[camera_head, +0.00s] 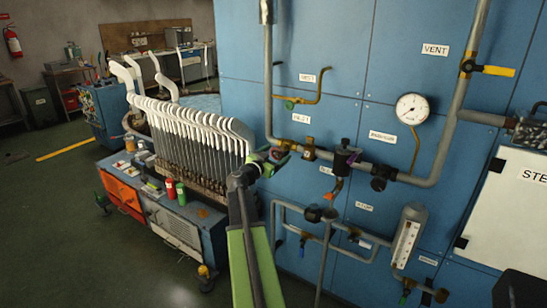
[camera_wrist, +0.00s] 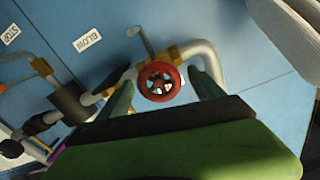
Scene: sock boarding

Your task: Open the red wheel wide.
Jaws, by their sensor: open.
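The red wheel (camera_wrist: 159,82) is a small spoked handwheel on a brass valve. In the wrist view it lies between the two fingers of my gripper (camera_wrist: 163,88), which is open, with one finger on each side. A gap shows between the wheel and the right finger; on the left I cannot tell whether the finger touches. In the head view my gripper (camera_head: 277,154) is at the pipe on the blue panel, left of the brass fitting (camera_head: 309,149). The wheel is mostly hidden there.
Grey pipes (camera_head: 407,178) with other valves and a gauge (camera_head: 412,109) run across the blue panel to the right. A rack of white sock forms (camera_head: 190,115) stands close on the left. A "BLOW" label (camera_wrist: 88,41) is above the valve. The floor at left is open.

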